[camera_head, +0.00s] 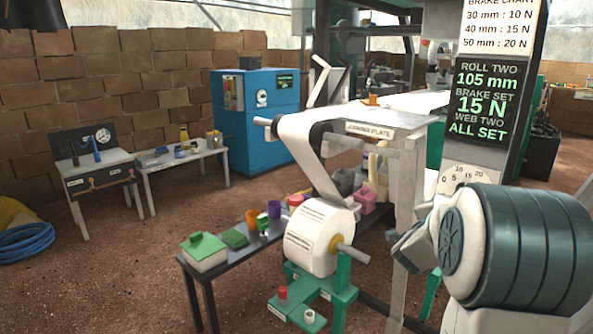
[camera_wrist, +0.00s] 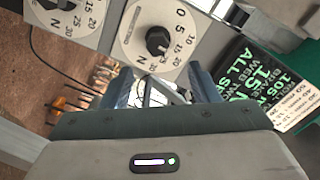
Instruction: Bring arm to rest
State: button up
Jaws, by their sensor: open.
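My gripper (camera_wrist: 162,92) is open in the wrist view, with its two fingers apart and nothing seen held between them. It points toward a round white dial (camera_wrist: 136,50) with a black knob (camera_wrist: 157,41). A gap seems to lie between the fingertips and the knob, but its depth is hard to judge. A second dial (camera_wrist: 88,12) is cut off at the top left. In the head view my arm fills the lower right, in front of the machine, and hides most of my gripper. One dial (camera_head: 462,180) shows partly above the arm.
A white paper roll (camera_head: 308,238) hangs on a spindle left of my arm, its web running up toward the joining plate (camera_head: 372,130). A dark bench (camera_head: 218,270) holds boxes and cups. A board (camera_head: 481,100) reads "BRAKE SET 15 N" and "WEB TWO ALL SET". Open floor lies at left.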

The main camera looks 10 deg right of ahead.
jog(key=s+a+r+n+y+p, duration=0.2)
jog(key=a+r+n+y+p, duration=0.35)
jog(key=a+r+p, duration=0.35)
jog(key=s+a+r+n+y+p, duration=0.3)
jog(key=a+r+n+y+p, duration=0.4)
jog(key=a, duration=0.5)
jog(key=s+a+r+n+g+p, duration=0.2)
jog(key=s+a+n+g+p, duration=0.1)
jog(key=s+p, duration=0.3)
jog(key=s+a+r+n+g+p, duration=0.2)
jog(key=s+p, duration=0.3)
jog(key=s, duration=0.4)
jog(key=s+a+r+n+g+p, duration=0.3)
jog(key=s+p, duration=0.3)
jog(key=s, duration=0.2)
jog(key=shift+a+r+n+g+y+p, duration=0.3)
jog(key=shift+r+n+g+y+p, duration=0.05)
jog(key=shift+r+g, duration=0.3)
